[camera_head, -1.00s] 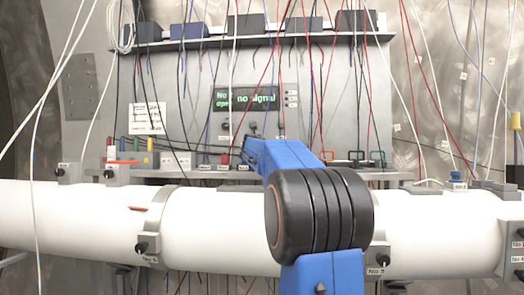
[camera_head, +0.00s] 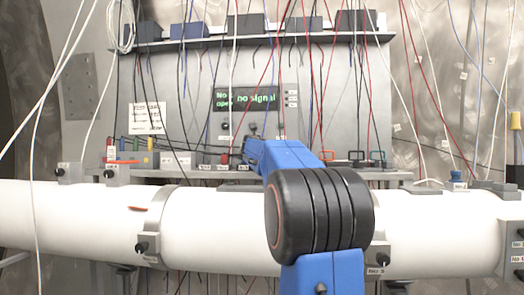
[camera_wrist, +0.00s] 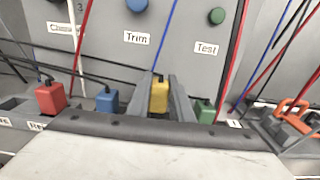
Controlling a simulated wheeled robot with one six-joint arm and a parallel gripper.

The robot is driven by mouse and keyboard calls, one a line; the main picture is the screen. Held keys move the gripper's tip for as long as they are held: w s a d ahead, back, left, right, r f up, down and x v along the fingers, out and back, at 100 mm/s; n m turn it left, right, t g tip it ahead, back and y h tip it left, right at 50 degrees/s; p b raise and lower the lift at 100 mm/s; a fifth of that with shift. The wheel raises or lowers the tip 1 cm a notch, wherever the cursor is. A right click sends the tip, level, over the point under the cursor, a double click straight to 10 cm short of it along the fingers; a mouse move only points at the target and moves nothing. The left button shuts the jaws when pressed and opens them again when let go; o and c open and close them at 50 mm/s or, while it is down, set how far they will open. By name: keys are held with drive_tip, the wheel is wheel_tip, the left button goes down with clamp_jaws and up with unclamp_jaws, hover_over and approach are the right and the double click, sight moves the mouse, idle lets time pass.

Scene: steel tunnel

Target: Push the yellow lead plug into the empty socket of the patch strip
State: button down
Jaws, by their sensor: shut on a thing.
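In the wrist view the yellow lead plug (camera_wrist: 159,97) stands upright between the two grey fingers of my gripper (camera_wrist: 162,88). The fingers are shut on it, and a dark cable leaves its top. It stands in the row on the patch strip (camera_wrist: 15,107), between a blue plug (camera_wrist: 107,101) and a green plug (camera_wrist: 204,112). My gripper body hides its lower end, so I cannot tell how deep it sits. In the head view the patch strip (camera_head: 212,167) lies behind the white pipe, and my blue arm covers part of it.
A red plug (camera_wrist: 50,98) stands left of the blue one. Blue Trim and green Test knobs are on the panel behind. Many thin wires hang around my arm. A white pipe (camera_head: 85,210) crosses in front.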

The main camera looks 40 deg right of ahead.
drive_tip(key=shift+f, duration=1.35)
drive_tip(key=c, duration=1.5)
unclamp_jaws()
drive_tip(key=v, duration=1.7)
drive_tip(key=shift+s+a, duration=0.1)
drive_tip(key=shift+s, duration=0.1)
